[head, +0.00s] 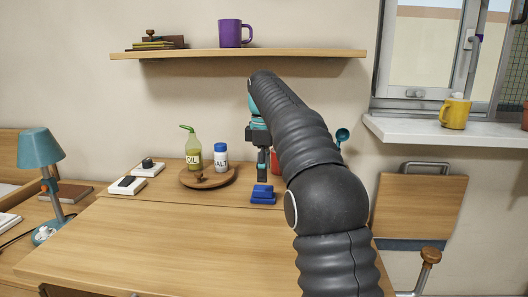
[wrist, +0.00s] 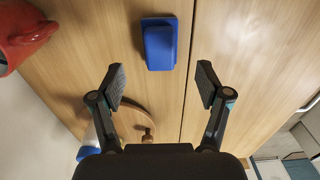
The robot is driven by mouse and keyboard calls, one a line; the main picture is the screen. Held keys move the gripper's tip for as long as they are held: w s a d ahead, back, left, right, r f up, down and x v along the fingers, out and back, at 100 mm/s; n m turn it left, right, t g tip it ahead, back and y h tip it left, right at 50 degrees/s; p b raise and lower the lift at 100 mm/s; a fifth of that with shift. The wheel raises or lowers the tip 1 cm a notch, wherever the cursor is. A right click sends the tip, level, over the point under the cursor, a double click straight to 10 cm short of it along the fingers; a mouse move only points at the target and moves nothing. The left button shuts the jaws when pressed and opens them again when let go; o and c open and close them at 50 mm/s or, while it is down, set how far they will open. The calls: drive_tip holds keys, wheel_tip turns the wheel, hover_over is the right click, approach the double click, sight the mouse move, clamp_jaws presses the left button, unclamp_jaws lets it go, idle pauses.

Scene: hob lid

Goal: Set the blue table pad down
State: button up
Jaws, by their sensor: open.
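The blue table pad (head: 263,195) lies flat on the wooden top, with a raised block on a thin base. It also shows in the wrist view (wrist: 160,45), just left of a dark seam in the wood and apart from it. My gripper (head: 262,175) is above the pad in the head view. In the wrist view my gripper (wrist: 160,78) has its two fingers spread wide with nothing between them. The pad is beyond the fingertips there, and they do not touch it.
A round wooden tray (head: 225,181) holds an oil bottle (head: 193,150) and a salt shaker (head: 220,156) left of the pad. A red pot (wrist: 20,38) stands near the wall, mostly behind my arm in the head view. The front wooden panel (head: 180,245) is bare.

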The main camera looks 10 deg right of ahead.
sight(265, 187)
drive_tip(key=shift+r, duration=2.75)
drive_tip(key=shift+d, duration=0.1)
